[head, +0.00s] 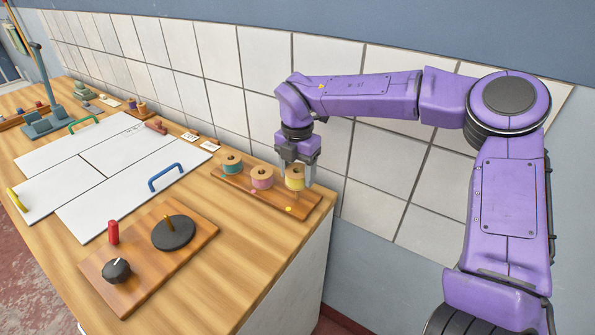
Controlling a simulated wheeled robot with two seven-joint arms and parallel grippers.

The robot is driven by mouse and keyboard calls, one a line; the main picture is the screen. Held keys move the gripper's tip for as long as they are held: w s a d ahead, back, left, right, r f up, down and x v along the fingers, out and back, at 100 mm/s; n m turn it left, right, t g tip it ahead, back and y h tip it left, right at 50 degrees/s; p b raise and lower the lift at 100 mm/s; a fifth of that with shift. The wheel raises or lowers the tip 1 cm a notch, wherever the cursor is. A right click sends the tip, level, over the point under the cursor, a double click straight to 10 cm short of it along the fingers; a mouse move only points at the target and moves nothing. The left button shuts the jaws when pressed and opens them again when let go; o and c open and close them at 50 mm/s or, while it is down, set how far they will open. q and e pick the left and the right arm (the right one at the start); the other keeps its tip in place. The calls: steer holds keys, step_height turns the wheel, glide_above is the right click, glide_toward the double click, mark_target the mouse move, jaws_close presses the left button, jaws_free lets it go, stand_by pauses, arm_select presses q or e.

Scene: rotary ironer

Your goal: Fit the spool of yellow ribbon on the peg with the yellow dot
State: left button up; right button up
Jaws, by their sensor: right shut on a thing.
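The spool of yellow ribbon (295,180) is between the fingers of my right gripper (297,172), which is shut on it. The spool looks upright, over the right end of a wooden peg board (225,187). The yellow dot (290,209) shows on the board just in front of and below the spool. The peg by that dot is mostly hidden by the spool, and I cannot tell whether the spool is around it or above it. My left gripper is not in view.
A pink spool (262,179) and a teal spool (232,165) stand on the same board, left of the yellow one. The tiled wall (375,205) is close behind. In front are a knob board (130,278) and white panels (120,190) with handles.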

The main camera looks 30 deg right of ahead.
steer(key=shift+f, duration=0.15)
steer(key=shift+f+b, duration=0.75)
steer(key=shift+f+b, duration=0.85)
steer(key=shift+f, duration=0.25)
steer(key=o, duration=1.4)
